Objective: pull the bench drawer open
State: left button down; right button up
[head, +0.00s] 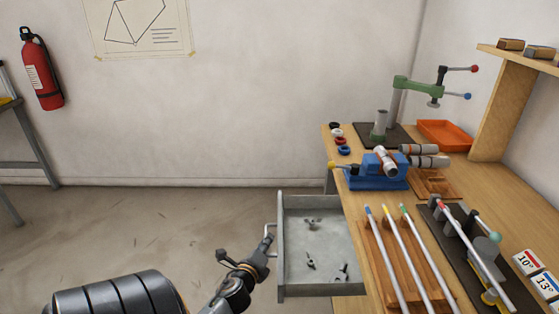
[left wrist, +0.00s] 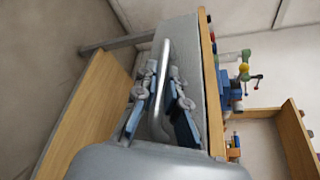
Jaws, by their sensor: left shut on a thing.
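The grey bench drawer (head: 319,290) stands pulled out from the left side of the wooden bench (head: 502,190), its inside open to view. Several small dark metal pieces (head: 311,262) lie on its floor. Its bar handle (head: 271,232) is on the left-facing front. My left gripper (head: 267,243) is shut on the handle. In the left wrist view the handle (left wrist: 161,80) runs between the two blue-padded fingers (left wrist: 160,105), in front of the grey drawer front (left wrist: 190,50). My right gripper is not in view.
On the bench top stand a blue vise (head: 380,172), a wooden rack with rods (head: 388,270), a green clamp stand (head: 415,88) and an orange tray (head: 445,134). The floor (head: 130,230) left of the drawer is clear. A fire extinguisher (head: 42,70) hangs on the wall.

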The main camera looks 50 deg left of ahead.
pick_arm(q)
jog(key=shift+s+a, duration=0.25)
jog(key=shift+s, duration=0.1)
jog(key=shift+f, duration=0.1)
jog(key=c, duration=1.7)
grip_release()
jog(key=v, duration=1.2)
jog(key=shift+d, duration=0.1)
